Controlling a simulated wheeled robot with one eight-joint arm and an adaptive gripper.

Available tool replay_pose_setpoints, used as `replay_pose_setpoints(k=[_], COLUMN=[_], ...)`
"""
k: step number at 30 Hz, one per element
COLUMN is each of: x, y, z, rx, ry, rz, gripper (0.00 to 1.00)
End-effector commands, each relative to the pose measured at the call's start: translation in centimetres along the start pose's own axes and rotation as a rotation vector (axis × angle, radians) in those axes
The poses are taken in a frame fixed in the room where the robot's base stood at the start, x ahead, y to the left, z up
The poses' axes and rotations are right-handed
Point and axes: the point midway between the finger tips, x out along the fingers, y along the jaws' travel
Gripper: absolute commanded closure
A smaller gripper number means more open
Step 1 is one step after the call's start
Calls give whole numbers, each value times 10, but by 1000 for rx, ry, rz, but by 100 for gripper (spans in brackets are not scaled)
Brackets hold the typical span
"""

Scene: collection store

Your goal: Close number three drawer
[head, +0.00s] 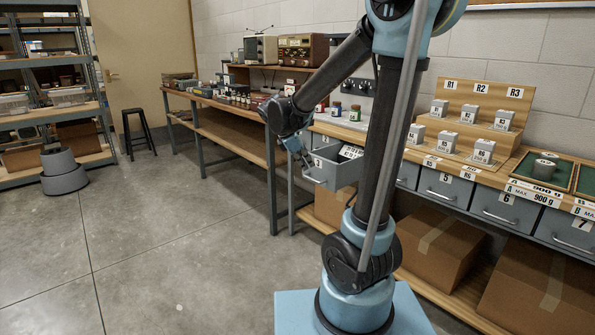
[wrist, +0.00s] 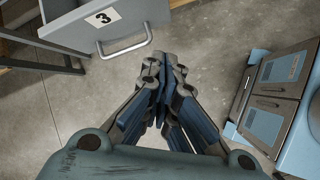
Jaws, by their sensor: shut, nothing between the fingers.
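The number three drawer (head: 328,172) stands pulled out from the row under the bench in the head view. Its grey front, with a "3" label and a metal bar handle, shows in the wrist view (wrist: 97,22). My gripper (head: 303,160) is at the drawer's left front in the head view. In the wrist view my gripper (wrist: 168,62) is shut and empty, its fingertips just beside the right end of the handle (wrist: 127,47). I cannot tell whether they touch it.
Drawers 5 (head: 446,186), 6 (head: 505,209) and 7 (head: 570,232) sit shut along the bench to the right. Cardboard boxes (head: 440,250) stand on the shelf below. A wooden bench (head: 235,132) is behind at left. The floor (head: 170,240) in front is clear.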

Motion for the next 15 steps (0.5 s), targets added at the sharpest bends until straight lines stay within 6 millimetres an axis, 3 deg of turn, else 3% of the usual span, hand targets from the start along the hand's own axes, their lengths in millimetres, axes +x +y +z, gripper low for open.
replay_pose_setpoints(k=[6,15], x=[-3,-4], y=[46,86], z=[-41,-90], rx=[-244,-499], ry=[-76,-170], rz=[48,88], gripper=[100,100])
